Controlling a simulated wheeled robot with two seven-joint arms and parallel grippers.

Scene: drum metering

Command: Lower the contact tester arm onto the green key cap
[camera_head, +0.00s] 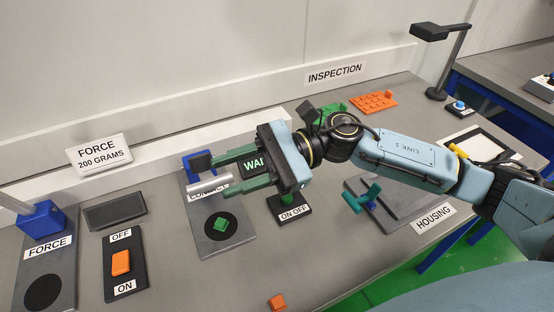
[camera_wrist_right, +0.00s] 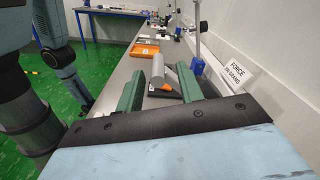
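The contact tester is a grey plate (camera_head: 237,244) with a blue block (camera_head: 199,162) at its back and a black disc at its front. The green key cap (camera_head: 221,224) sits on the disc. The tester arm's silver cylinder (camera_head: 209,185) is above the plate, behind the key cap and apart from it. My right gripper (camera_head: 218,174) reaches in from the right. Its green fingers are spread, with the cylinder near their tips. In the right wrist view the cylinder (camera_wrist_right: 158,69) shows in the gap between the fingers. My left gripper is not in view.
A force station (camera_head: 45,265) and an orange rocker switch (camera_head: 121,262) stand to the left. An ON OFF box (camera_head: 292,208) is just right of the tester. The housing fixture (camera_head: 385,205) is below my right arm. An orange cap (camera_head: 278,302) lies at the front edge.

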